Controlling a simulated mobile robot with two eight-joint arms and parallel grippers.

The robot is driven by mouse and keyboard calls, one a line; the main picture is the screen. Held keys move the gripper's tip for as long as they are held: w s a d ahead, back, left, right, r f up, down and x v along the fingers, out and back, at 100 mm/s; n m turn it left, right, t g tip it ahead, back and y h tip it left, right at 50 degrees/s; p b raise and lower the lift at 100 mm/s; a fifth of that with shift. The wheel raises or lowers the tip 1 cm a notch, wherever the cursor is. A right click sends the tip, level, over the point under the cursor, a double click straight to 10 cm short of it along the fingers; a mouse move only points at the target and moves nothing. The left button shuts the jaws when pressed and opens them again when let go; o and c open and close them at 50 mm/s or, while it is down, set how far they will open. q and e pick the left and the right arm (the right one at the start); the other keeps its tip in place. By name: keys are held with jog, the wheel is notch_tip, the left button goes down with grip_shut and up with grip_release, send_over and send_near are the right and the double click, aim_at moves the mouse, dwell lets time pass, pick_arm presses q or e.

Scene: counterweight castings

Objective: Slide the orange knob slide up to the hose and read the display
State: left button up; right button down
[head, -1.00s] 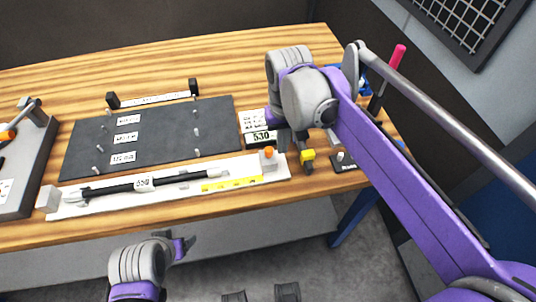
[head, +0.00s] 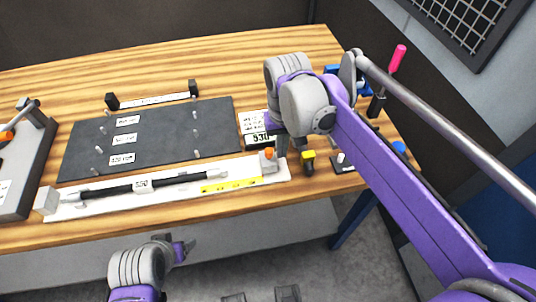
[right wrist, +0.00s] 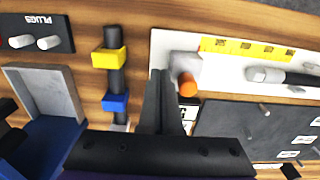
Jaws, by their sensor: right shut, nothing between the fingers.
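The grey slide with its orange knob (head: 270,154) sits at the right end of the white rail board (head: 240,168). It also shows in the right wrist view (right wrist: 187,84). The black hose (head: 115,189), labelled 550, lies on the board to the left, with a gap between it and the slide. The display (head: 261,140) behind the slide seems to read 530, partly covered by my right arm. My right gripper (right wrist: 161,76) is shut and empty, its tips close beside the slide's outer side; contact is unclear. My left gripper (head: 186,247) hangs in front of the table, its opening unclear.
A yellow strip scale (head: 230,184) lies along the board. A dark pegged plate (head: 150,135) lies behind the board.

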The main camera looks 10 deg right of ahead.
jog(key=shift+a, duration=0.25)
jog(key=shift+s+a+p, duration=0.2)
jog(key=shift+a+p, duration=0.45)
jog(key=shift+a, duration=4.9)
pick_arm(q)
jog(key=shift+w+r, duration=0.1)
jog(key=shift+r, duration=0.6)
jog(key=shift+d+r, duration=0.1)
jog(key=shift+r, duration=0.05)
jog(key=shift+r, duration=0.1)
pick_arm(e)
jog(key=shift+r+p, duration=1.1)
jog(key=shift+r, duration=0.05)
pick_arm(q)
jog(key=r+p, duration=0.1)
jog(key=r, duration=0.1)
jog(key=w+r+p, duration=0.1)
jog(key=r+p, duration=0.1)
jog(key=r, duration=0.1)
jog(key=shift+w+r, duration=0.35)
pick_arm(e)
notch_tip(320, 180, up, 5)
jog(key=shift+d+f, duration=0.15)
